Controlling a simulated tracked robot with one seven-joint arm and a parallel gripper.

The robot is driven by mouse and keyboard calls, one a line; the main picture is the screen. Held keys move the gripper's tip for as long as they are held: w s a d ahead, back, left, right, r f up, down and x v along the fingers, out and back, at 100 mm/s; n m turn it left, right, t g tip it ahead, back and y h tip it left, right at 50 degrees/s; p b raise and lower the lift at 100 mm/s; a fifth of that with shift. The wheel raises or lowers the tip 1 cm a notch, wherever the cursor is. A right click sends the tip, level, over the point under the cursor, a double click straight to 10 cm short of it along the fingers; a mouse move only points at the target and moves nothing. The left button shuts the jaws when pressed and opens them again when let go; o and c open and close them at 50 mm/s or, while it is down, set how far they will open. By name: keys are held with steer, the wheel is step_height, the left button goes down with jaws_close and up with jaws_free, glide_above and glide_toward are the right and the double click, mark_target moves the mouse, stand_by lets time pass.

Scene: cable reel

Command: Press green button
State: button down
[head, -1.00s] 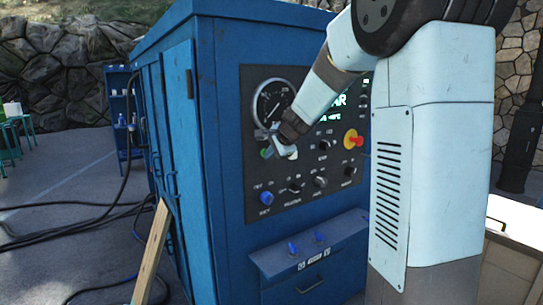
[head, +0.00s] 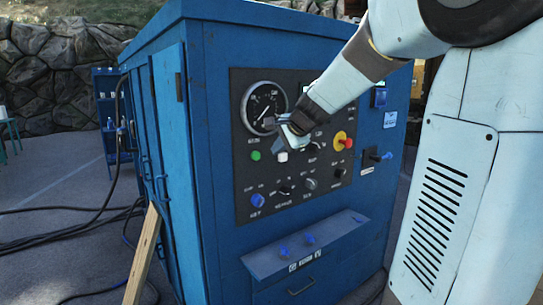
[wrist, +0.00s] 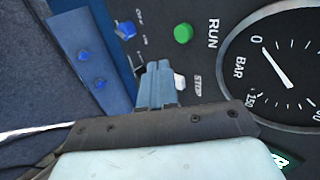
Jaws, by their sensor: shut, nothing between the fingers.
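The green button (head: 255,155) is on the dark control panel of the blue cabinet, below the round gauge. It also shows in the wrist view (wrist: 183,33), beside the word RUN. A white button (head: 282,157) sits just right of it, and in the wrist view the white button (wrist: 180,81) is labelled STOP. My gripper (head: 278,121) is shut and empty in front of the panel, above and right of the green button in the head view. In the wrist view its fingertips (wrist: 160,68) are beside the white button, apart from the green one. Whether they touch the panel is unclear.
The gauge (head: 264,107) is close to my gripper. A red knob on a yellow base (head: 343,141) and several black and blue knobs are on the panel. A ledge (head: 305,246) juts out below. A wooden plank (head: 143,257) leans at the left; cables lie on the ground.

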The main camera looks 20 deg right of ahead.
steer(key=shift+v, duration=1.15)
steer(key=s+a+f+n+g+h, duration=0.1)
steer(key=s+n, duration=0.3)
steer(key=s, duration=0.5)
steer(key=s+a+f+n+g+h, duration=0.1)
steer(key=s+f+n, duration=0.2)
steer(key=s, duration=0.7)
steer(key=s+a+f+n+g+h, duration=0.1)
steer(key=s+f+n, duration=0.1)
steer(key=s+n, duration=0.5)
steer(key=shift+s+f, duration=0.4)
steer(key=shift+s, duration=1.05)
steer(key=shift+a, duration=0.1)
